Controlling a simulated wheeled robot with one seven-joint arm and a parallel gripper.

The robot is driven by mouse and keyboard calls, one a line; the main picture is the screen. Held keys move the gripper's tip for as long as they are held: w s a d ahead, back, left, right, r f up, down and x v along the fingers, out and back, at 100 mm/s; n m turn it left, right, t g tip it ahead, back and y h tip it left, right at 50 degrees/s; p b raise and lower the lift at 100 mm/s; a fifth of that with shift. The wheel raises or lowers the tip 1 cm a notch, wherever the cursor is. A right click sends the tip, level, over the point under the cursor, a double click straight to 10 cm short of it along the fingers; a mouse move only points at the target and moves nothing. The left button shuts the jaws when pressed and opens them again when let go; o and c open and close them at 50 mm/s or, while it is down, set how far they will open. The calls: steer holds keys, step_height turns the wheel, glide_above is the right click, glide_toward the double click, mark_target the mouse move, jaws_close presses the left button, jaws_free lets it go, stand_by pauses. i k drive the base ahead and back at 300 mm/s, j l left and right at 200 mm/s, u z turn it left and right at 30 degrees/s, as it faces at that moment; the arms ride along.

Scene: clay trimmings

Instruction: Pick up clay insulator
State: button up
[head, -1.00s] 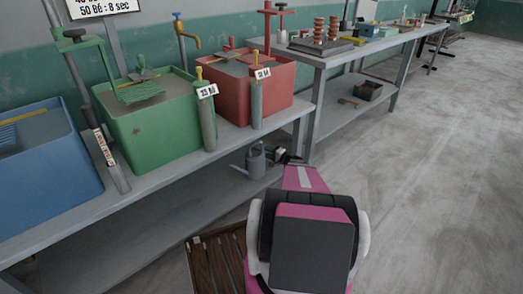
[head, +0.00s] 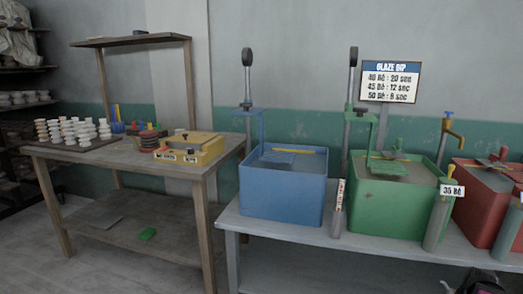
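Several pale, ribbed clay insulators (head: 72,131) stand upright in rows on a dark board at the left end of the wooden table, in the head view. They are small and far off. Reddish-brown and dark ribbed pieces (head: 149,140) sit to their right; I cannot tell exactly what they are. Only a small dark and pink bit of my arm shows at the bottom right edge. My gripper is not in view.
The wooden table (head: 120,158) has a yellow box (head: 190,150) on it. A grey bench (head: 285,228) carries blue (head: 282,190), green (head: 398,205) and red (head: 478,205) glaze tubs. Shelves (head: 25,97) with pale ware stand far left. Open floor (head: 40,265) lies at the lower left.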

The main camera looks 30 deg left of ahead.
mark_target(105, 131)
steer(key=u, duration=1.55)
steer(key=i+l+u, duration=0.1)
steer(key=u, duration=0.3)
steer(key=i+l+u, duration=0.1)
steer(key=u, duration=0.3)
steer(key=i+l+u, duration=0.2)
steer(key=u, duration=0.2)
